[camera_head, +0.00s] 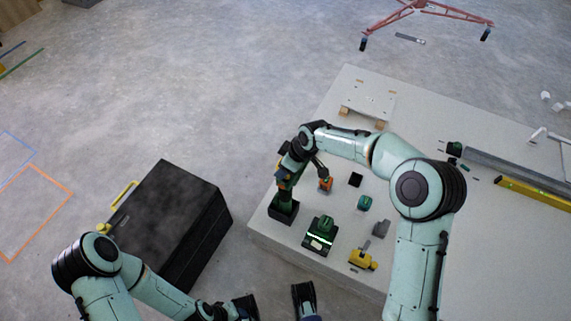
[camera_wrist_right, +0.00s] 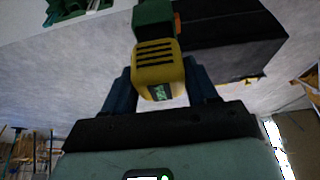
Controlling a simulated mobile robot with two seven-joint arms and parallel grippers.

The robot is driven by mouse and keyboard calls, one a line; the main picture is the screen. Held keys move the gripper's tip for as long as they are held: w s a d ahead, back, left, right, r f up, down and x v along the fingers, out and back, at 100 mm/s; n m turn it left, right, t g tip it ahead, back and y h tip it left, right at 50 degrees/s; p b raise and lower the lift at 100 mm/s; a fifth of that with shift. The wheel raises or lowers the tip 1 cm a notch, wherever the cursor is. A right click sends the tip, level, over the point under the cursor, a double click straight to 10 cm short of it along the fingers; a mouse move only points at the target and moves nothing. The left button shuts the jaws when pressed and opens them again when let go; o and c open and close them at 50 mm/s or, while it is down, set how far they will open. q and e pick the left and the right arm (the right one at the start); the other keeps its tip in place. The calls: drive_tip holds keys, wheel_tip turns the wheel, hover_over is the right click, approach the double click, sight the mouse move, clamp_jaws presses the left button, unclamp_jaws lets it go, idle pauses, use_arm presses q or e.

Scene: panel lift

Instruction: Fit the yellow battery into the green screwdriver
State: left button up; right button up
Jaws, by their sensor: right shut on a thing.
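The green screwdriver (camera_head: 285,196) stands in a black holder (camera_head: 283,212) at the table's near left corner, partly hidden by my right arm. In the right wrist view the yellow battery (camera_wrist_right: 158,68) sits between the fingers of my right gripper (camera_wrist_right: 163,92), which is shut on it. A green block with an orange side (camera_wrist_right: 153,22), seemingly part of the screwdriver, lies directly beyond the battery and lines up with it. I cannot tell whether they touch or are joined. My left gripper (camera_head: 274,302) is open and empty at the bottom of the head view.
A charger (camera_head: 319,240) with a green battery on it stands near the table's front edge. A green block (camera_head: 365,202), a black square (camera_head: 356,180) and a yellow tool (camera_head: 362,259) lie nearby. A large black box (camera_head: 165,220) stands on the floor left.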

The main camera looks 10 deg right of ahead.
drive_tip(key=shift+f, duration=0.2)
drive_tip(key=shift+f+b, duration=0.55)
drive_tip(key=shift+f, duration=0.2)
drive_tip(key=shift+f, duration=0.1)
idle(0.4)
drive_tip(key=o, duration=1.2)
drive_tip(key=shift+o, duration=0.2)
